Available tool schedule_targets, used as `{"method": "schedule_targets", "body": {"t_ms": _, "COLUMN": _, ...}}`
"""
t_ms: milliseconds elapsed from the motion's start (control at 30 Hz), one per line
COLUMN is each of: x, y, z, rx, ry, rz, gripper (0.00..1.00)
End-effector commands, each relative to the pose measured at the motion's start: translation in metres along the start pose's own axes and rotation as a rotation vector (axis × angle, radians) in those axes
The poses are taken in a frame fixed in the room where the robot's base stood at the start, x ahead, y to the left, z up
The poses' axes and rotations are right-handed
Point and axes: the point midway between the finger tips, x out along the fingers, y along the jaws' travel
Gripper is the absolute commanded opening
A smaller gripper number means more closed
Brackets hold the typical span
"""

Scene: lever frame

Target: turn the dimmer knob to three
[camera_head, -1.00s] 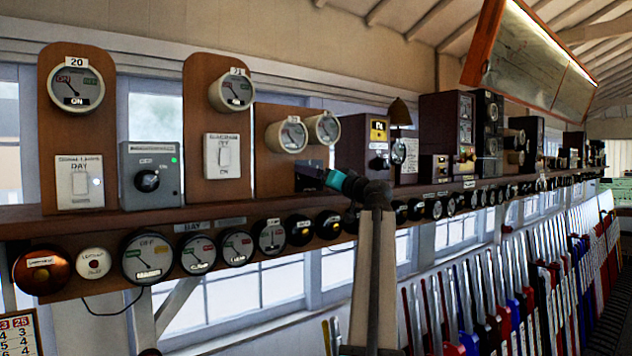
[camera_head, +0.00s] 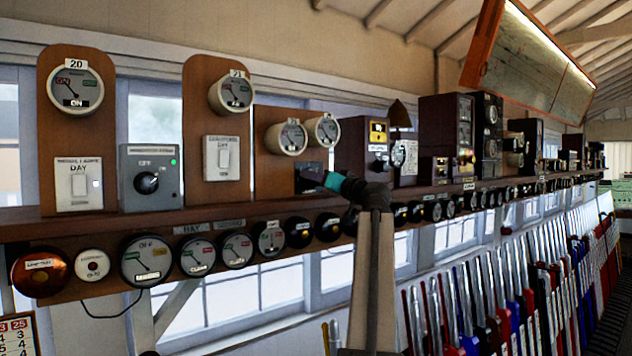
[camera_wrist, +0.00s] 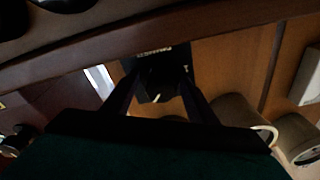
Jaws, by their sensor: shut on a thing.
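The dimmer is a small dark box (camera_head: 306,171) on the shelf in the head view, partly hidden by my gripper. In the wrist view its dark face (camera_wrist: 166,58) carries small white lettering, too blurred to read. The dark dimmer knob (camera_wrist: 155,88) with a short white mark sits between my fingertips. My gripper (camera_wrist: 158,78) is shut on the knob, one finger on each side. In the head view my gripper (camera_head: 322,181) reaches the box from the right, its fingers hard to make out. The knob's setting cannot be read.
The wooden shelf (camera_head: 110,222) runs below the box. Two round gauges (camera_head: 287,137) sit just above it, and a dark instrument box (camera_head: 362,145) stands to its right. A grey box with a black knob (camera_head: 149,180) is farther left. Coloured levers (camera_head: 500,310) fill the lower right.

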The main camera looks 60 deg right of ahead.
Motion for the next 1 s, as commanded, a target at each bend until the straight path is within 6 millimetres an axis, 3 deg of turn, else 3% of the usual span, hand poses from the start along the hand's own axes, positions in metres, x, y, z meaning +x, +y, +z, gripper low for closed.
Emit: {"method": "schedule_targets", "body": {"t_ms": 1000, "x": 0.001, "y": -0.001, "z": 0.002, "rx": -0.198, "ry": -0.009, "rz": -0.026, "gripper": 0.3}}
